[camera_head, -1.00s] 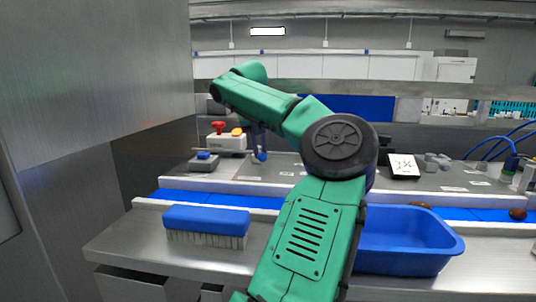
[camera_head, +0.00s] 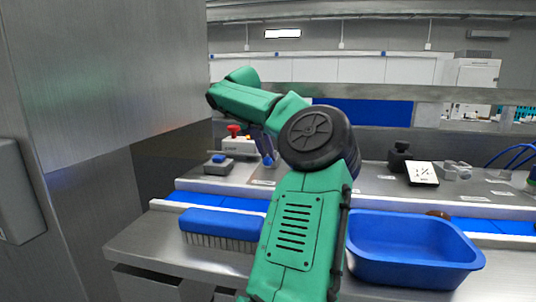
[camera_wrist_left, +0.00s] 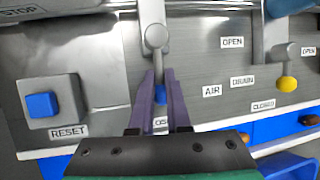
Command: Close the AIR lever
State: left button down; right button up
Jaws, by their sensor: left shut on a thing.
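The lever (camera_wrist_left: 156,40) is a grey metal handle with a blue knob (camera_wrist_left: 160,95) at its lower end, and the knob also shows in the head view (camera_head: 267,160). The AIR label (camera_wrist_left: 212,91) is on the panel to its right. My left gripper (camera_wrist_left: 161,88) is shut on the blue-knobbed lever, one purple finger on each side. The knob end points down the picture toward a label partly hidden by my fingers, with only its middle letters showing. An OPEN label (camera_wrist_left: 232,42) is farther up. My right gripper is in neither view.
A blue RESET button (camera_wrist_left: 41,105) is left of the lever. A second lever with a yellow knob (camera_wrist_left: 287,83) is to its right. A red stop button (camera_head: 233,129) is behind. A blue-backed brush (camera_head: 222,222) and a blue bin (camera_head: 412,271) are at the front.

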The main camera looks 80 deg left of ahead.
pick_arm(q)
jog(key=shift+s+d+f, duration=0.1)
jog(key=shift+f, duration=0.25)
jog(key=c, duration=0.8)
grip_release()
jog(key=shift+s+d+r, duration=0.1)
jog(key=shift+d+r, duration=0.1)
jog(key=shift+r, duration=0.25)
jog(key=p+v, duration=0.2)
jog(key=v, duration=1.2)
jog(key=shift+p, duration=0.35)
jog(key=shift+a+r, duration=0.1)
